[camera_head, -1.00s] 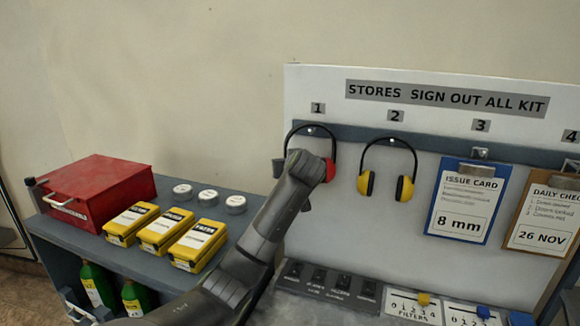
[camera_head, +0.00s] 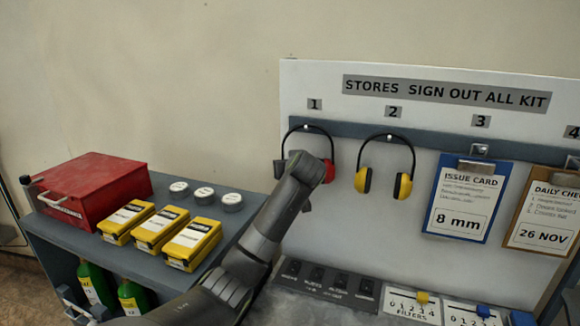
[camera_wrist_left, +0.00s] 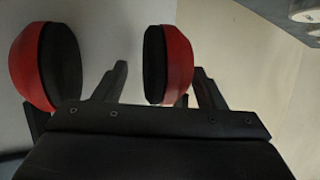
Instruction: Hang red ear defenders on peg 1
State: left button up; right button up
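The red ear defenders (camera_head: 328,172) hang at peg 1, with the black band (camera_head: 308,127) arched over the peg (camera_head: 306,127). My left gripper (camera_wrist_left: 162,75) is in front of them, and my wrist hides one cup and part of the other in the head view. In the left wrist view both red cups with black pads show, one at left (camera_wrist_left: 35,65) and one nearer the middle (camera_wrist_left: 170,62). The fingers are apart on either side of the middle cup, with a gap at the left finger; contact at the right finger is unclear. My right gripper is out of view.
Yellow ear defenders (camera_head: 403,186) hang on peg 2, close to the right. An issue card (camera_head: 465,202) hangs under 3. Below are a switch row (camera_head: 328,281) and counters. A shelf at left holds a red box (camera_head: 92,190), yellow cases (camera_head: 160,228) and white round tins (camera_head: 204,195).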

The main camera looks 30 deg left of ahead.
pick_arm(q)
jog(key=shift+w, duration=0.1)
jog(key=shift+r, duration=0.15)
jog(key=shift+s+r, duration=0.2)
jog(key=shift+s, duration=0.4)
jog(key=shift+s+d+r+b, duration=0.2)
jog(key=shift+s+d+b, duration=0.2)
jog(key=shift+d, duration=0.05)
jog(key=b+v, duration=0.5)
jog(key=v, duration=1)
jog(key=shift+s+d, duration=0.15)
jog(key=shift+d, duration=0.05)
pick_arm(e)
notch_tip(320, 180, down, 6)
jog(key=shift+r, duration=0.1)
